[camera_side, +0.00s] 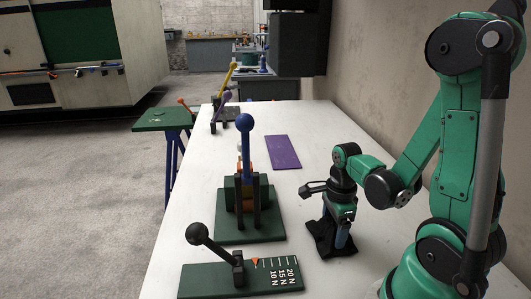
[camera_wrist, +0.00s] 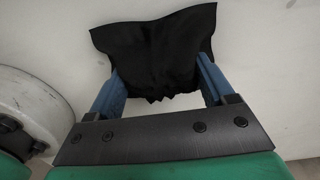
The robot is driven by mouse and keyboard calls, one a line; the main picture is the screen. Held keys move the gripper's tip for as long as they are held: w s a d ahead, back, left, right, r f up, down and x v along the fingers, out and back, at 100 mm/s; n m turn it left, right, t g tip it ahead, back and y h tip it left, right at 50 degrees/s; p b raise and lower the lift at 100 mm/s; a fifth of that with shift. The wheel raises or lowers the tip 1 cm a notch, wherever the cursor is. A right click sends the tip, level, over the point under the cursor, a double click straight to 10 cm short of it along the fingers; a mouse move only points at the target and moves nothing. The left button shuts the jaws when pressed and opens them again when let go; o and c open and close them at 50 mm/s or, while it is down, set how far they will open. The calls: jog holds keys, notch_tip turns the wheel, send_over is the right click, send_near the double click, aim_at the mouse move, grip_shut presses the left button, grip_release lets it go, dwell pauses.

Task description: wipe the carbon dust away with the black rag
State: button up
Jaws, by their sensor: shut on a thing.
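The black rag (camera_side: 322,240) is bunched at my gripper's fingertips, low over the white table, and seems to touch its top. In the wrist view the rag (camera_wrist: 155,40) spreads out beyond and between the two blue fingers. My gripper (camera_side: 341,236) points down and is shut on the rag; its fingers (camera_wrist: 160,78) stand on either side of the gathered cloth. I cannot make out any carbon dust in either view; the rag and gripper hide the patch of table beneath them.
The white table (camera_side: 300,200) also bears a green lever stand (camera_side: 250,228) with a blue knob, a green force-scale plate (camera_side: 215,281) with a black ball lever, and a flat purple plate (camera_side: 283,152). A wall runs along the right. Table between rag and purple plate is clear.

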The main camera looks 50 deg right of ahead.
aim_at(328, 215)
jog(key=shift+w+d+f, duration=0.2)
jog(key=shift+w+d, duration=1)
jog(key=shift+d, duration=0.05)
jog(key=shift+r, duration=0.1)
jog(key=shift+r, duration=3.45)
jog(key=w+d+r, duration=1)
jog(key=r, duration=0.3)
jog(key=shift+m, duration=0.4)
notch_tip(328, 215, down, 20)
jog(key=shift+s+r, duration=0.15)
